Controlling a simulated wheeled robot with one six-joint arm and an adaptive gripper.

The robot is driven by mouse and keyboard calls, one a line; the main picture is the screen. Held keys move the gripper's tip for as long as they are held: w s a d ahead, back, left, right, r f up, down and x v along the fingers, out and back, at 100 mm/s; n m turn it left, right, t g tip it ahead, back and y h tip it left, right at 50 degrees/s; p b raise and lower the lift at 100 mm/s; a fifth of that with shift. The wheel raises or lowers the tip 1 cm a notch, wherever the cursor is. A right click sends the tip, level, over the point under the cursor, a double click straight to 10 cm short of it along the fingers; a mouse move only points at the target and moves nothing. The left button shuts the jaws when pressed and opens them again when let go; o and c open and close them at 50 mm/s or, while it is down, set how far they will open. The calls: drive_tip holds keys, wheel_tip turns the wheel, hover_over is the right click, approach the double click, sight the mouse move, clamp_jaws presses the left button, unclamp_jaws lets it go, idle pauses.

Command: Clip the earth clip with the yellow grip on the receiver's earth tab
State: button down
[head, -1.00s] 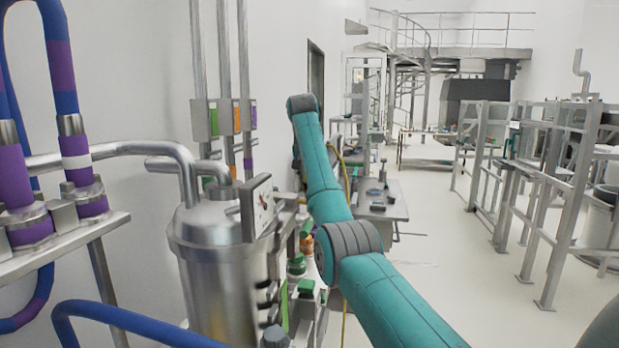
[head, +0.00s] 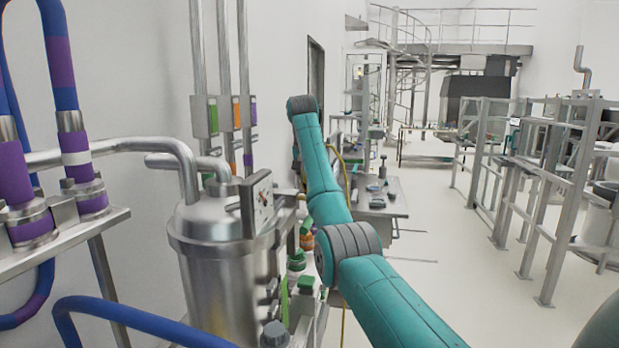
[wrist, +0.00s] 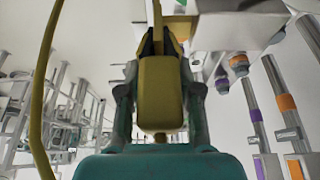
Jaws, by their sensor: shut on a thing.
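The earth clip's yellow grip (wrist: 160,95) fills the middle of the wrist view. My gripper (wrist: 160,100) is shut on it, with a finger along each side. The clip's dark jaws (wrist: 147,45) show beyond the grip, pointing up in the picture. They are close to a yellow strip (wrist: 173,22) and a pale box-like body (wrist: 235,22). I cannot tell whether the jaws touch it or whether that strip is the earth tab. In the head view my gripper is hidden; only my teal arm shows.
A yellow cable (head: 345,170) hangs beside the arm and also shows in the wrist view (wrist: 40,80). Pipes (head: 228,80) rise along the wall. Open floor (head: 440,270) lies to the right.

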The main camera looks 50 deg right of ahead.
drive_tip(key=shift+f, duration=0.3)
idle(0.5)
drive_tip(key=c, duration=0.7)
unclamp_jaws()
drive_tip(key=shift+r, duration=0.1)
wheel_tip(320, 180, up, 10)
drive_tip(key=shift+f, duration=0.1)
